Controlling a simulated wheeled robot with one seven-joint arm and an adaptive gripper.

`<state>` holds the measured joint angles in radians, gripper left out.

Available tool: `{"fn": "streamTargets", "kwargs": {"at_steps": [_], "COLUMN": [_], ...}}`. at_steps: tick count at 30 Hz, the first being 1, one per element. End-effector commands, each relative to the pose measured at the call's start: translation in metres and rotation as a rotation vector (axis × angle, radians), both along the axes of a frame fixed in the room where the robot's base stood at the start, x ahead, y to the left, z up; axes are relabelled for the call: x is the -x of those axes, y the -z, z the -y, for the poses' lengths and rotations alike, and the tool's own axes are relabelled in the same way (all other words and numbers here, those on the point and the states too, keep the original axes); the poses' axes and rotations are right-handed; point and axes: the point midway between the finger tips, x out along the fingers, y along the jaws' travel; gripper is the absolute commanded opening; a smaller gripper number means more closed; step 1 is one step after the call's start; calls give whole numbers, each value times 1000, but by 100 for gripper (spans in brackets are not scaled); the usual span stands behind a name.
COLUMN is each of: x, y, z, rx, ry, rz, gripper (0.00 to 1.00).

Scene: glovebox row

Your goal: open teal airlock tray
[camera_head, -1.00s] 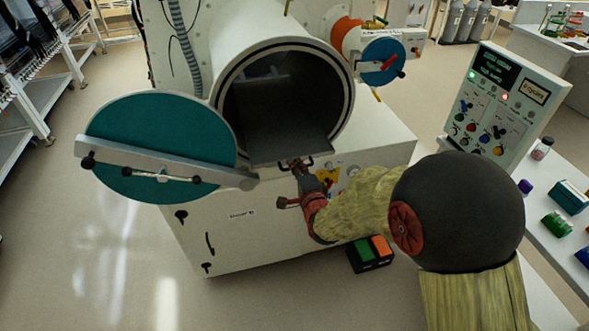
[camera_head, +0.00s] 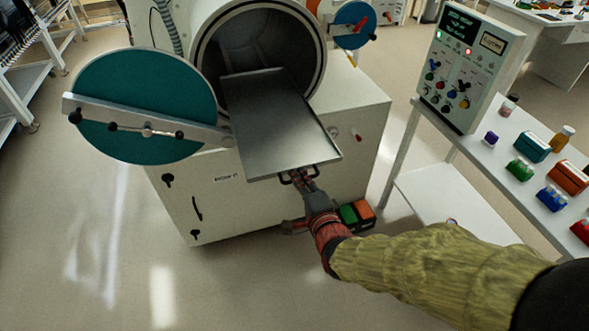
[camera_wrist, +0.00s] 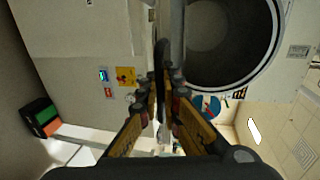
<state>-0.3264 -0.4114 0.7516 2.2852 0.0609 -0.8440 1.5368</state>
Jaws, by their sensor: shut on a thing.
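The teal airlock door (camera_head: 143,105) stands swung open to the left of the round airlock chamber (camera_head: 240,58) in the head view. A flat grey metal tray (camera_head: 278,120) sticks well out of the chamber toward me. Its front edge has a dark handle (camera_head: 322,171). My gripper (camera_head: 302,178) is shut on that handle at the tray's front edge. In the wrist view my gripper (camera_wrist: 166,92) has its fingers closed around the dark handle bar, and the tray is seen edge-on. The round chamber opening (camera_wrist: 225,40) is beside it.
A control panel (camera_head: 465,65) stands at the right on a white table (camera_head: 500,150) with several coloured containers. A small box with green and orange faces (camera_head: 357,213) sits low beside the glovebox. A smaller blue port (camera_head: 354,25) is at the upper right. Floor at the front left is clear.

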Motion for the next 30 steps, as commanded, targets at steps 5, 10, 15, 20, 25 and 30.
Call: {"fn": "streamTargets", "kwargs": {"at_steps": [5, 10, 15, 20, 25, 30], "x": [8, 10, 10, 10, 9, 8], "y": [2, 2, 3, 3, 2, 1], "z": [2, 3, 3, 3, 3, 3], "rx": [2, 2, 2, 2, 1, 1], "ry": [0, 1, 1, 1, 1, 0], "rz": [-3, -5, -6, -6, -3, -2], "gripper": [0, 0, 0, 14, 24, 25]}}
